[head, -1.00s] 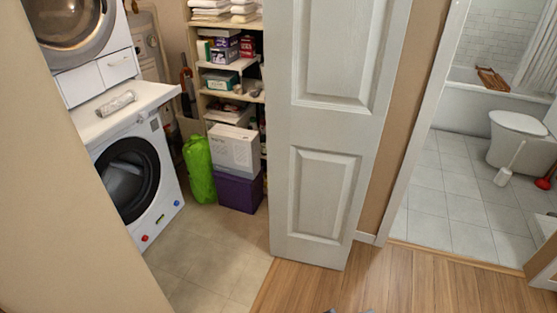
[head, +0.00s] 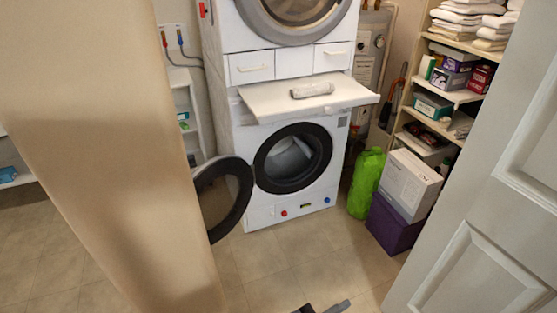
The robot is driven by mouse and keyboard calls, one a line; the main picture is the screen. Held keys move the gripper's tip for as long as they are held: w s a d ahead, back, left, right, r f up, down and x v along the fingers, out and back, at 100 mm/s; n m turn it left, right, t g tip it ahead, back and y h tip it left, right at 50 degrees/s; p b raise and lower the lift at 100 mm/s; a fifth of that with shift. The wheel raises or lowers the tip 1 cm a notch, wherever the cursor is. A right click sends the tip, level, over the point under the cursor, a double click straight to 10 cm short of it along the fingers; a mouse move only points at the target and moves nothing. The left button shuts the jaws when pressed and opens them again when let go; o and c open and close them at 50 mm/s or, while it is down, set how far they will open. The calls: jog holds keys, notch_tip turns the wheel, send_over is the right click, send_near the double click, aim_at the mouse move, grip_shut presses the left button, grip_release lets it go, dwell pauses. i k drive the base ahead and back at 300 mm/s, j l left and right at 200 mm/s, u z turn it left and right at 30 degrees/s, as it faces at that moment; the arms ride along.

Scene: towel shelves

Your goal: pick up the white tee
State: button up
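No garment is clearly recognisable as a white tee. Pale cloth (head: 290,160) shows inside the drum of the lower washing machine (head: 262,213), whose round door (head: 222,197) hangs open to the left. White folded textiles (head: 470,17) are stacked on the upper shelves at the right; single items cannot be told apart. My gripper (head: 321,308) shows only as dark tips at the bottom edge. The tips are apart, with floor between them, and touch nothing visible. It is well short of the machine.
A pale roll (head: 312,90) lies on the pull-out board (head: 270,103) between the machines. A green bag (head: 366,183), a white box (head: 409,185) and a purple box (head: 392,225) stand right of the washer. A wall edge (head: 130,150) and white door (head: 490,220) flank the tiled floor.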

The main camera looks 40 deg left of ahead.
aim_at(328, 88)
jog(key=i+j+u, duration=0.3)
jog(key=i, duration=0.25)
jog(key=i+u, duration=0.3)
jog(key=i, duration=0.25)
jog(key=i+j+z, duration=0.25)
jog(key=i+j, duration=0.15)
jog(key=j, duration=0.2)
jog(key=i+j+z, duration=0.15)
jog(key=j, duration=0.2)
jog(key=i+j+z, duration=0.1)
jog(key=j, duration=0.25)
jog(key=i+j+z, duration=0.15)
jog(key=j, duration=0.2)
jog(key=i+j+z, duration=0.1)
jog(key=j, duration=0.3)
jog(key=i+j+z, duration=0.15)
jog(key=j, duration=0.2)
